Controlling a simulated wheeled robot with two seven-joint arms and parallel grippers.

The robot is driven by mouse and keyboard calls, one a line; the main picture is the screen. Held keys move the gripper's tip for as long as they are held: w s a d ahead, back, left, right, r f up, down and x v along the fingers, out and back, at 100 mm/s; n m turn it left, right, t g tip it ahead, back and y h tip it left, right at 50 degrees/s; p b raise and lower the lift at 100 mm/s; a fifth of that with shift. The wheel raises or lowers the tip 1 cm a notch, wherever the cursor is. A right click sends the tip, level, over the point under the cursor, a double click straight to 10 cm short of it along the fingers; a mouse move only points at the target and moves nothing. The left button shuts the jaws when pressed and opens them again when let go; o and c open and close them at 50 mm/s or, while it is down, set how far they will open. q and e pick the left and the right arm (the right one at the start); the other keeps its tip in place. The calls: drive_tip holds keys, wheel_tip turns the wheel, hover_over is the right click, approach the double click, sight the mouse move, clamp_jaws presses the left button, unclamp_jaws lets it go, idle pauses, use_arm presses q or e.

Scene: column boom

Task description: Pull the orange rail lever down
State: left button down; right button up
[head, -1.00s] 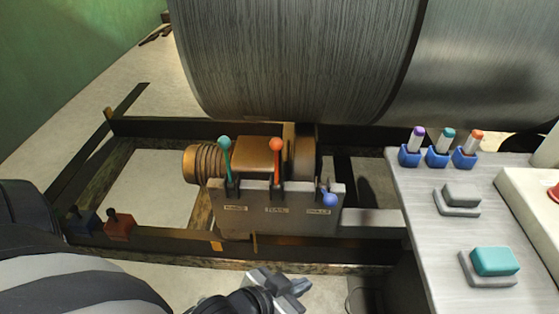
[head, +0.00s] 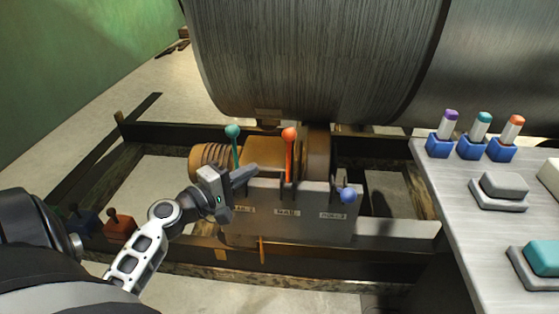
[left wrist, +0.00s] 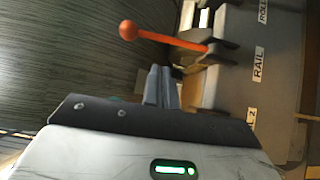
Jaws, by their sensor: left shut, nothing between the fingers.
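The orange rail lever (head: 289,152) stands upright on the grey lever box (head: 305,212), with its round knob on top. In the left wrist view the orange lever (left wrist: 165,38) lies beyond my fingertips, near the label reading RAIL. My left gripper (head: 252,171) is shut and empty, just left of the orange lever's shaft and below its knob; it also shows in the left wrist view (left wrist: 160,72). A small gap seems to lie between fingers and lever. The teal lever (head: 233,140) stands upright to the left, and the blue-knobbed lever (head: 347,195) points down on the right. My right gripper is out of view.
A big metal drum (head: 320,60) hangs over the back of the box. A console (head: 450,205) with buttons and several coloured switches stands at the right. Red and blue small boxes (head: 118,228) sit at the left, near my arm.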

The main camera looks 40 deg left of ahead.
sight(289, 160)
use_arm(q)
drive_tip(key=shift+w, duration=0.1)
drive_tip(key=w+d+p, duration=0.1)
drive_tip(key=w, duration=0.8)
drive_tip(key=shift+w+d, duration=0.3)
drive_tip(key=shift+w, duration=0.05)
